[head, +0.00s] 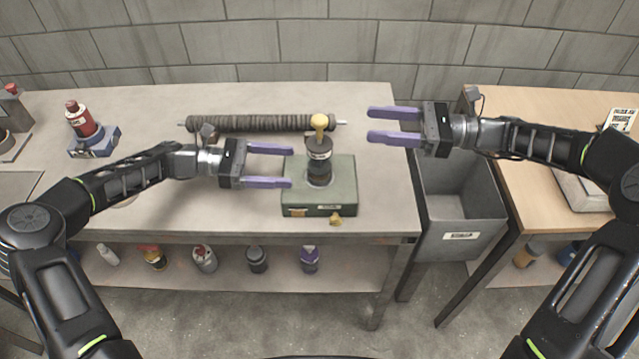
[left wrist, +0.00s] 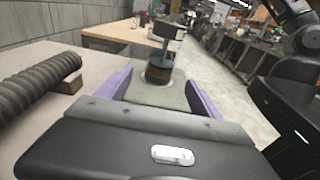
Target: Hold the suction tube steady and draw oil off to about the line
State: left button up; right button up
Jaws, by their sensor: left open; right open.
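A green box (head: 337,197) sits near the right end of the grey bench, with a small yellow knob low on its front. On it stands a dark cylinder (head: 319,165) with a pale label and a yellow knob on top. In the left wrist view, the cylinder (left wrist: 160,72) shows a clear section with dark brown content low down. A ribbed tube (head: 262,123) lies behind it along the bench. My left gripper (head: 291,166) is open and empty, just left of the cylinder at the box's left edge. My right gripper (head: 369,124) is open and empty in the air, right of the cylinder.
A grey bin (head: 455,222) stands between the bench and a wooden table (head: 530,150) at right. A red bottle (head: 82,120) stands in a blue tray at the left. Several bottles line the shelf below. The bench (head: 170,205) front-left is mostly clear.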

pick_arm(q)
jog(key=a, duration=0.4)
jog(key=shift+a+r, duration=0.2)
dwell(0.3)
